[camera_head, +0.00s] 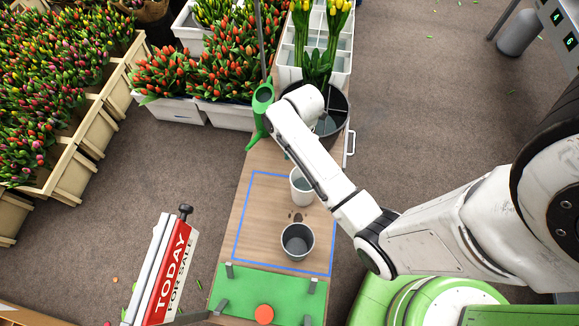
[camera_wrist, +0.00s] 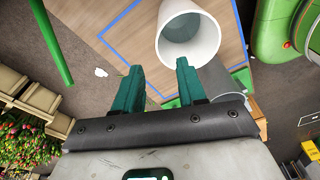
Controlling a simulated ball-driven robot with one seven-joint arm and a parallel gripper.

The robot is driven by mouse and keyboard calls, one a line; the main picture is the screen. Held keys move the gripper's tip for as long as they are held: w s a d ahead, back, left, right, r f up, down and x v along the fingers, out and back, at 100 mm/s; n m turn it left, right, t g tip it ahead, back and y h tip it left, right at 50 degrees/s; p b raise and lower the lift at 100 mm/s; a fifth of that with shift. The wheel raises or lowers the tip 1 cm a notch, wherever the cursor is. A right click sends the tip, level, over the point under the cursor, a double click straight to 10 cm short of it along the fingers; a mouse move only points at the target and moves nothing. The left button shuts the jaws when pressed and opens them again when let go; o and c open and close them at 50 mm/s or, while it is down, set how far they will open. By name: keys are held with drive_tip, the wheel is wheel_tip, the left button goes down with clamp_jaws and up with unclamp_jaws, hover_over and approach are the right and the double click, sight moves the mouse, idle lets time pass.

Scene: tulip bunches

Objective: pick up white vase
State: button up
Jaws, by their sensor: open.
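The white vase (camera_head: 299,197) stands upright on the wooden table inside a blue outline. It also shows in the wrist view (camera_wrist: 207,38), with its open mouth towards the camera. My gripper (camera_wrist: 159,66) has its two teal fingers apart with nothing between them. The vase is ahead of the fingertips, above them and a little right in the wrist view, with no visible contact. In the head view my white arm reaches over the table above the vase, and the fingers cannot be made out.
A grey pot (camera_head: 298,240) stands just in front of the vase within the blue outline. A green board (camera_head: 240,283) with an orange disc (camera_head: 264,314) lies at the near end. A black bucket (camera_head: 338,104) and a white crate (camera_head: 345,50) of yellow tulips stand at the far end.

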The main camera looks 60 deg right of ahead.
sight(294, 171)
drive_tip(key=shift+a+f+b, duration=0.15)
drive_tip(key=shift+a+f, duration=0.05)
drive_tip(key=shift+f, duration=1.55)
drive_tip(key=shift+a+f+b, duration=0.2)
drive_tip(key=shift+a+f, duration=0.05)
drive_tip(key=shift+f, duration=1.55)
drive_tip(key=shift+a+f+b, duration=0.15)
drive_tip(key=shift+a+f, duration=0.05)
drive_tip(key=shift+f, duration=1.55)
clamp_jaws()
drive_tip(key=shift+w, duration=0.1)
